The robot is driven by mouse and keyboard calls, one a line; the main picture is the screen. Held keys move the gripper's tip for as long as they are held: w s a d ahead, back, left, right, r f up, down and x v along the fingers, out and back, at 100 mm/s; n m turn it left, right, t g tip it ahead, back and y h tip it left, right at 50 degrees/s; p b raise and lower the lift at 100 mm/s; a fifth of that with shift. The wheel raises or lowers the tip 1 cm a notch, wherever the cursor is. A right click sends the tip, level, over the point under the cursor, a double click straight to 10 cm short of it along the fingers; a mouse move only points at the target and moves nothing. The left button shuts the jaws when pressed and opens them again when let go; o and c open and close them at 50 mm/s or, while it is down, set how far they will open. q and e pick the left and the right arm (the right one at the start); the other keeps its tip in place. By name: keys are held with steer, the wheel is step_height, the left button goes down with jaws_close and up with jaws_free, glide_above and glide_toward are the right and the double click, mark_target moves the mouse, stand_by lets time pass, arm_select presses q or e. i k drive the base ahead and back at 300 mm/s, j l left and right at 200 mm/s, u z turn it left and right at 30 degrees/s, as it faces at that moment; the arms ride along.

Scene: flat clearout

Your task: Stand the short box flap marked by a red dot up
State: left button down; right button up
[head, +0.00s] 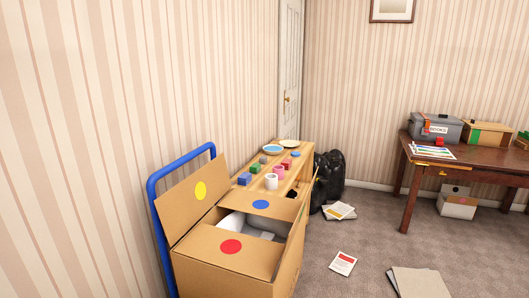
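An open cardboard box (225,283) stands at the lower middle of the head view, by the left wall. Its short flap with the red dot (231,246) lies roughly flat at the box's near end, over part of the opening. The flap with the blue dot (260,204) lies low at the far end. The long flap with the yellow dot (199,191) stands up, leaning outward on the left. White things (240,222) show inside the box between the short flaps. Neither of my grippers is in view.
A blue hand-truck frame (152,188) stands behind the box on the left. A wooden sideboard (304,150) with cups, blocks and plates stands beyond it. Black bags (330,171), papers (343,263) and a flat cardboard piece (420,283) lie on the floor. A desk (480,167) is at right.

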mark_target(245, 253)
steer(key=k, duration=0.6)
steer(key=u, duration=2.8)
steer(key=k+l, duration=0.1)
steer(key=l, duration=0.3)
steer(key=k+l, duration=0.1)
steer(key=l, duration=0.3)
steer(key=k+l, duration=0.1)
steer(key=l, duration=0.35)
steer(key=k+l, duration=0.1)
steer(key=l, duration=0.3)
steer(key=k+l, duration=0.1)
steer(key=l, duration=0.7)
steer(key=k, duration=0.05)
